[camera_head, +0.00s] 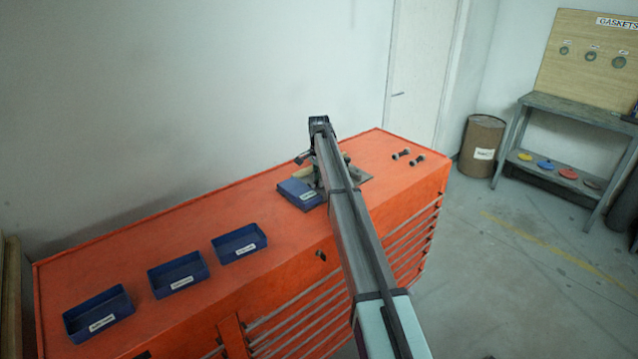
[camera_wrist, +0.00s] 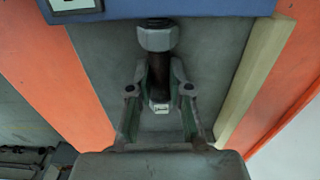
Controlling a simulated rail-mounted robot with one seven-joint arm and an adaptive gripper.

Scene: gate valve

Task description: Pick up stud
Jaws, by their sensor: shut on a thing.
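In the wrist view a dark stud (camera_wrist: 159,72) with a grey hex nut (camera_wrist: 157,38) at its far end lies between the fingers of my gripper (camera_wrist: 160,88). My gripper is shut on the stud's shaft, just short of the nut. In the head view my arm hides most of the gripper and the held stud. Two other studs, a left one (camera_head: 401,154) and a right one (camera_head: 417,160), lie side by side on the orange cabinet top, right of my arm.
The orange cabinet (camera_head: 200,215) carries a blue tray (camera_head: 300,194) beside my gripper and three more blue trays to the left. A grey plate (camera_wrist: 220,55) with a wooden strip (camera_wrist: 257,75) lies under my gripper. The cabinet's back right corner is clear.

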